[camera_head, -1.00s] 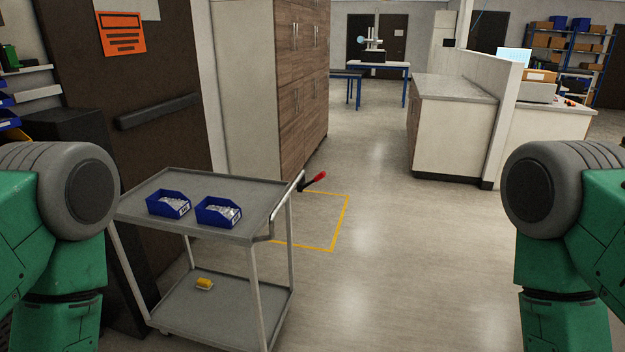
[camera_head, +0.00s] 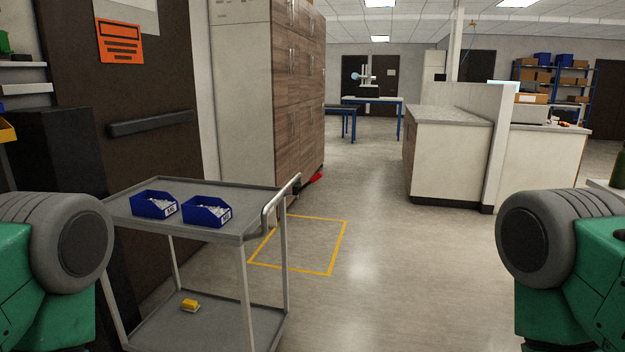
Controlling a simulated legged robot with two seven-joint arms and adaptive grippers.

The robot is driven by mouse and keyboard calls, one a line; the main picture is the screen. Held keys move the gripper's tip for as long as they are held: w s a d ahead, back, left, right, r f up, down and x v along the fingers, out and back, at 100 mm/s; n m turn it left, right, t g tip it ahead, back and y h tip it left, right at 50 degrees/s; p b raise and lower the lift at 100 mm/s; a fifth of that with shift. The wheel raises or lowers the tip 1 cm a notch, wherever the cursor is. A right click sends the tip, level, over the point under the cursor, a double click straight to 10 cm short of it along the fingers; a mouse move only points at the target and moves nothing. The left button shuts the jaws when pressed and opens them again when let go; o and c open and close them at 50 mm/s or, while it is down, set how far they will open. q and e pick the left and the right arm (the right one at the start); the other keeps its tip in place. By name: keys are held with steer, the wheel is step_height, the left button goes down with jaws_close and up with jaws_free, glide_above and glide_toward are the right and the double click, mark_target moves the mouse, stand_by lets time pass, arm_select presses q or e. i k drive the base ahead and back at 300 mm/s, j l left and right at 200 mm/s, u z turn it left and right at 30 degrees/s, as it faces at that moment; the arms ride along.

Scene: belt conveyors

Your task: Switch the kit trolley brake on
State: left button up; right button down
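The grey kit trolley (camera_head: 226,181) stands ahead and to the left, with two shelves and a tubular push handle (camera_head: 281,199) at its right end. A lever with a red grip (camera_head: 316,178) and a dark base shows just beyond the handle; I cannot tell what it is fixed to. Two blue bins (camera_head: 154,204) (camera_head: 206,211) with pale contents sit on the top shelf. A small yellow item (camera_head: 190,304) lies on the lower shelf. The trolley's wheels are out of frame. My green arms show at both lower edges; neither gripper is in view.
A yellow floor outline (camera_head: 337,246) lies to the right of the trolley. A dark door (camera_head: 150,75) with a bar is behind it, next to wood-fronted cabinets (camera_head: 298,90). A counter (camera_head: 448,165) stands at the right. The floor between is clear.

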mark_target(319, 174)
steer(key=i+u, duration=0.15)
steer(key=u, duration=0.4)
steer(key=i+l+u, duration=0.15)
steer(key=i+l, duration=0.15)
steer(key=i+l+u, duration=0.3)
steer(key=i+l, duration=0.2)
steer(key=l, duration=0.2)
steer(key=i+l+u, duration=0.15)
steer(key=l, duration=0.25)
steer(key=i, duration=0.1)
